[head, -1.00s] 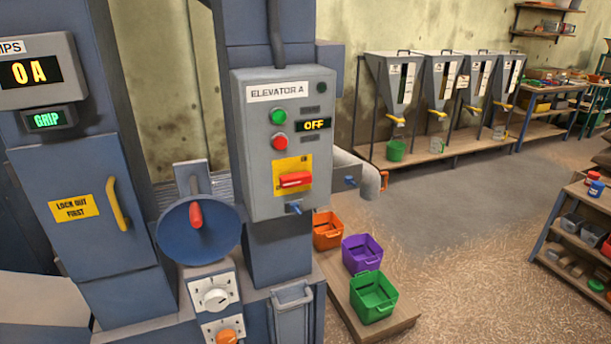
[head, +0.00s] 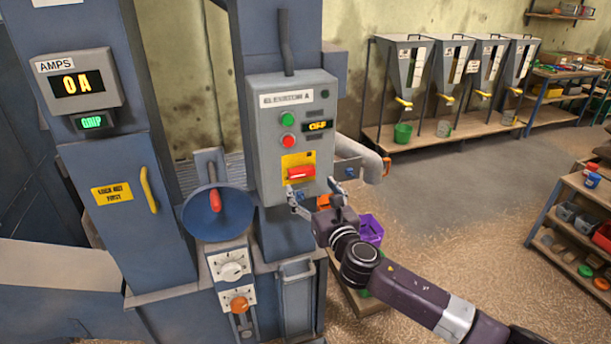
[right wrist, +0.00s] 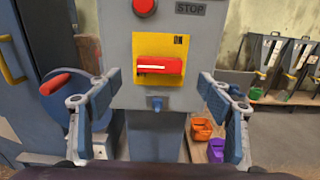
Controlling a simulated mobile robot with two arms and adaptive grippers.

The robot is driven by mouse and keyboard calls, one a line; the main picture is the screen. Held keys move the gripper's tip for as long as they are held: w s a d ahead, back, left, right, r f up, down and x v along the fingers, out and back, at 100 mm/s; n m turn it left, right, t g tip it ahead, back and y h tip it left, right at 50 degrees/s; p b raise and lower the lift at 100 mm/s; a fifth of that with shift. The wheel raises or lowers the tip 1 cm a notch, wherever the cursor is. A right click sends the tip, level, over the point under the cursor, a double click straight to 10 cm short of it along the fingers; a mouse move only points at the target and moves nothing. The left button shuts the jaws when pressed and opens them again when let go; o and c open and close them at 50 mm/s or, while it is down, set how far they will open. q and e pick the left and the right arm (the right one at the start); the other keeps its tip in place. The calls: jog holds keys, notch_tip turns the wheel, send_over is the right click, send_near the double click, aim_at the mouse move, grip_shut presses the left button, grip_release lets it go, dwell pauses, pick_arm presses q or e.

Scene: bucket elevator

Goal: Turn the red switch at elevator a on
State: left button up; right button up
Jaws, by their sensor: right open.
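The red switch (head: 301,173) is a horizontal red handle on a yellow plate, low on the front of the grey elevator A box (head: 263,135). The box's display (head: 318,127) reads OFF. In the right wrist view the red switch (right wrist: 158,65) lies ahead, between and above the two fingers. My right gripper (head: 311,197) is open and empty, just below the switch and apart from it. It also shows in the right wrist view (right wrist: 158,115), fingers wide on either side of the box's lower part. My left gripper is out of view.
A green button (head: 287,119) and a red button (head: 288,141) sit above the switch. A blue handwheel (head: 217,214) with a red handle is to the left. Below the box are orange and purple bins (head: 370,230). Hoppers stand along the back wall.

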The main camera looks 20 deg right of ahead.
aim_at(303, 175)
jog(key=w, duration=0.3)
jog(key=shift+w+a, duration=0.1)
jog(key=shift+w, duration=0.3)
jog(key=shift+w+p, duration=0.3)
jog(key=shift+w, duration=0.7)
jog(key=shift+c, duration=0.2)
jog(key=shift+s, duration=0.1)
jog(key=c, duration=1.1)
